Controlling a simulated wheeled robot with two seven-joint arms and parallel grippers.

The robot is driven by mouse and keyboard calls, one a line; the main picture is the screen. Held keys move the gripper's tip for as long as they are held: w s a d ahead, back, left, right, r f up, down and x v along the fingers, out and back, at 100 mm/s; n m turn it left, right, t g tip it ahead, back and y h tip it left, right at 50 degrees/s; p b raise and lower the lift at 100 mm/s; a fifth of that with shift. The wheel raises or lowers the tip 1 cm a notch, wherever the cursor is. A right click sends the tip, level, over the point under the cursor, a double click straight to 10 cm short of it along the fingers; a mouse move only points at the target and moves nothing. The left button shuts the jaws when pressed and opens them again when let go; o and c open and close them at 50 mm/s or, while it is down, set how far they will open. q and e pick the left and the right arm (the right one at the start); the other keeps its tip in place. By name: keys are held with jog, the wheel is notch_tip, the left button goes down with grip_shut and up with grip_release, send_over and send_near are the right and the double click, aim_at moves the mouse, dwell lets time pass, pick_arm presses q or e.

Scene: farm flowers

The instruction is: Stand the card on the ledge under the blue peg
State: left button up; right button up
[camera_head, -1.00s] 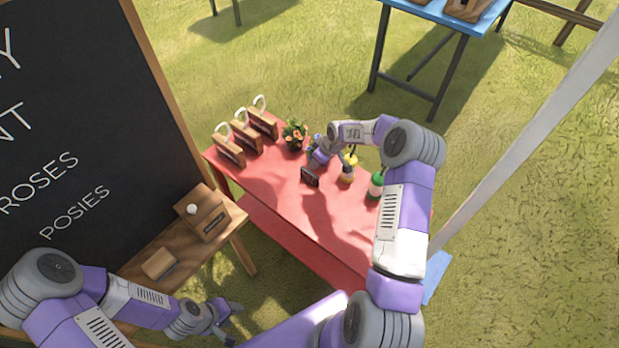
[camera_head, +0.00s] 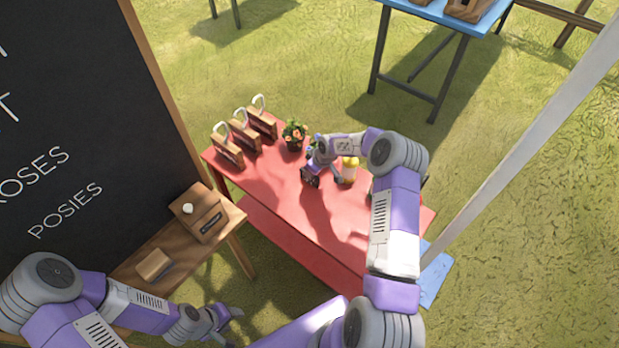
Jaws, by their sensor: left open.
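My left gripper (camera_head: 230,327) is open and empty, low in the picture beside the wooden bench. My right gripper (camera_head: 318,172) reaches over the red table to a small dark item (camera_head: 308,178). I cannot tell whether this item is the card or whether the gripper touches it. My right arm hides part of the table there. No blue peg or ledge can be made out clearly. A large chalkboard (camera_head: 70,110) with white lettering stands at the left.
The red table (camera_head: 270,200) holds several things: wooden holders with white hoops (camera_head: 228,148), an orange-flowered pot (camera_head: 294,136) and a yellow-topped container (camera_head: 349,172). A wooden box (camera_head: 202,213) and small block (camera_head: 154,265) are on the bench (camera_head: 228,228). A blue table (camera_head: 440,12) stands behind.

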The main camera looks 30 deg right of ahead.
grip_shut()
